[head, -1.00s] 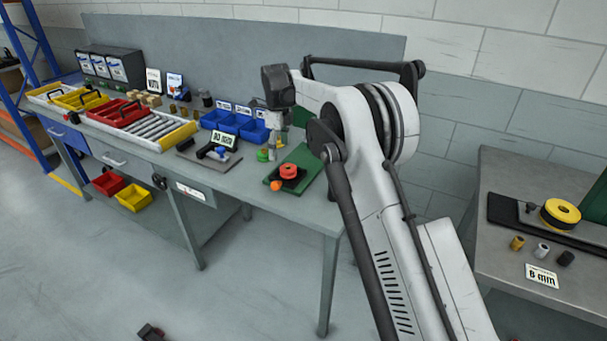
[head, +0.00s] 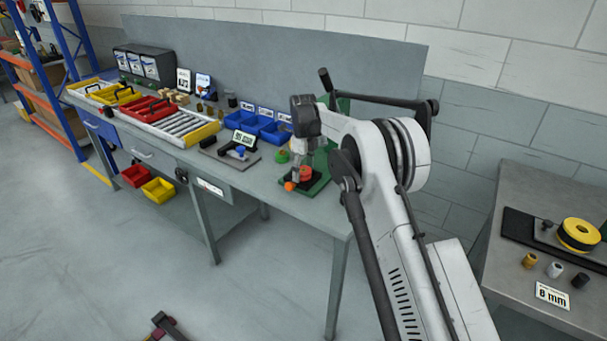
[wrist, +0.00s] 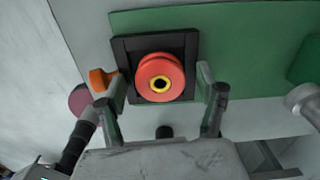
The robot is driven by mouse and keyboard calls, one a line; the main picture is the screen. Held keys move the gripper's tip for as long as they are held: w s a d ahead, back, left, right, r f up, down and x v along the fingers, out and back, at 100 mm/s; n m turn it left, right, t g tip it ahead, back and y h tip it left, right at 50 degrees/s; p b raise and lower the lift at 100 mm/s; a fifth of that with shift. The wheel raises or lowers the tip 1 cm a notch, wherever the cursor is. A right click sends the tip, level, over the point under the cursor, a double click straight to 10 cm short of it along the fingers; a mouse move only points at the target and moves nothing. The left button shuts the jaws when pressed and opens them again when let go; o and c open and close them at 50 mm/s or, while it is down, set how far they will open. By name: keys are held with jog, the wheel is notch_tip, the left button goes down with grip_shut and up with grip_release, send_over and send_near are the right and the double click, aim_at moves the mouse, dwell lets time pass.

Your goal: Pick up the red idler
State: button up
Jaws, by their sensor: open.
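The red idler (wrist: 160,77) is a round red wheel with a yellow ring around a dark centre hole. It sits on a black square base (wrist: 187,45) on a green plate (wrist: 240,45) on the bench. In the head view the idler (head: 305,173) is partly hidden by my gripper (head: 296,172). In the wrist view my gripper (wrist: 162,90) is open, with one finger left and one right of the idler. Both fingers look apart from it; exact height above it is unclear.
An orange knob (wrist: 102,79) sits left of the idler, close to the left finger. A green knob (head: 282,156) and a black tool on a plate (head: 235,153) stand to the left on the bench. Blue bins (head: 257,124) stand behind.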

jog(key=c, duration=1.7)
jog(key=shift+r, duration=0.15)
